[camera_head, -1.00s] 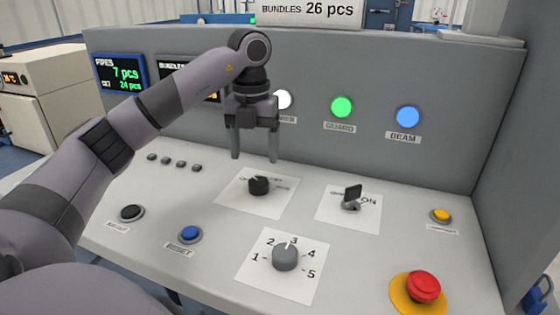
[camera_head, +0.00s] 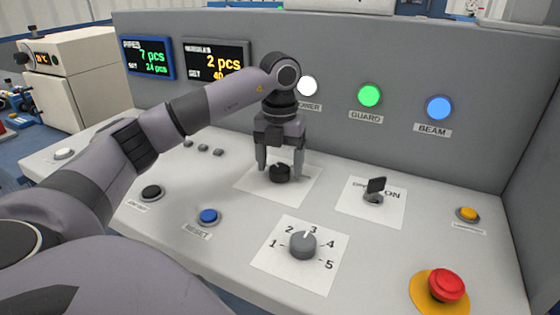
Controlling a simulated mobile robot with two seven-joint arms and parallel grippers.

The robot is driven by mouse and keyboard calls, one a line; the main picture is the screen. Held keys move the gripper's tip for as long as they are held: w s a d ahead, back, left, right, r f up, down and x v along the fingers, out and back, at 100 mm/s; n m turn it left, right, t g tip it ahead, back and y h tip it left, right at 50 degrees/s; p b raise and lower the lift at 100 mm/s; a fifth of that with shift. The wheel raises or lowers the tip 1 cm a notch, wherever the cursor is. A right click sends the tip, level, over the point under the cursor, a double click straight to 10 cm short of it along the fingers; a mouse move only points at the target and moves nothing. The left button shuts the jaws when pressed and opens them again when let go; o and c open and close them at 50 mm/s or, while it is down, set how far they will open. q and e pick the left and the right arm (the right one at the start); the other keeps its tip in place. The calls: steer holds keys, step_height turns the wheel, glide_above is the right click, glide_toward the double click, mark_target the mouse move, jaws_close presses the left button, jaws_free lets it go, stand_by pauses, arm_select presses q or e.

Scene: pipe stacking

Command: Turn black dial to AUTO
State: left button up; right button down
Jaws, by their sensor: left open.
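The black dial (camera_head: 280,173) sits on a white label plate (camera_head: 262,188) on the sloped panel. My left gripper (camera_head: 280,172) points down over the dial, with one finger on each side of it. The jaws are open, and I cannot tell whether either finger touches the dial. The gripper and arm hide the plate's upper lettering, so the dial's setting cannot be read. My right gripper is not in view.
A grey numbered knob (camera_head: 303,244) is in front of the dial. A black key switch (camera_head: 375,190) marked ON is to the right. A blue RESET button (camera_head: 208,216) and a red emergency button (camera_head: 446,285) are nearer. Lit lamps (camera_head: 370,96) line the upright back wall.

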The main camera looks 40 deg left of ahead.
arm_select(q)
steer(key=c, duration=1.1)
steer(key=shift+o, duration=0.2)
